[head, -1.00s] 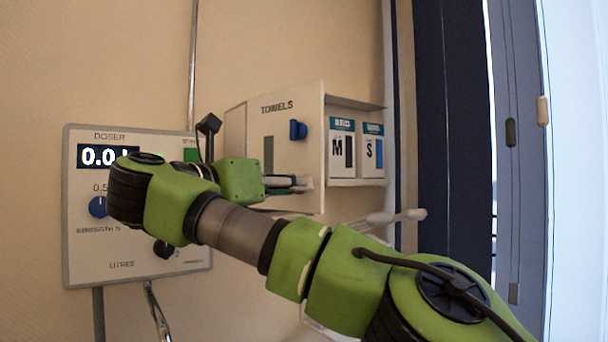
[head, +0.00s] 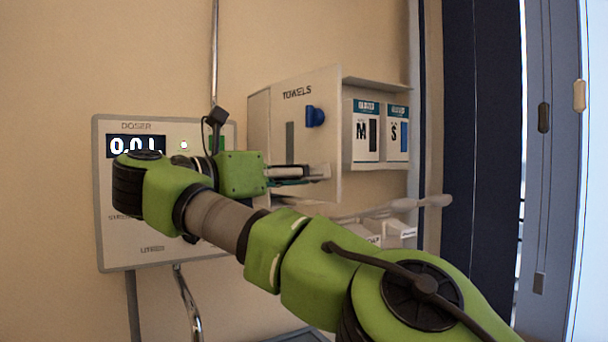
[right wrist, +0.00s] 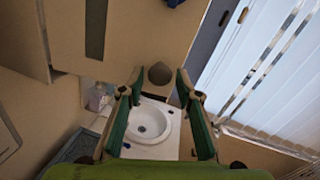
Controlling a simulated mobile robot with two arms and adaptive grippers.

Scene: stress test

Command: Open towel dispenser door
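The towel dispenser door (head: 305,110) is a pale panel marked TOWELS, with a dark vertical slot and a blue knob (head: 315,117). Its right edge stands out from the wall at an angle, so it looks ajar. My right gripper (head: 322,172) is at the door's lower right part, below the knob. Whether a finger touches the door is unclear. The door's inner side is hidden. My left gripper is out of view.
The doser panel (head: 185,258) is at the left, partly behind my right arm. Glove boxes M (head: 361,150) and S (head: 398,145) stand in a shelf right of the door. A pale lever (head: 400,206) sticks out below. A sink (right wrist: 150,122) shows in the right wrist view.

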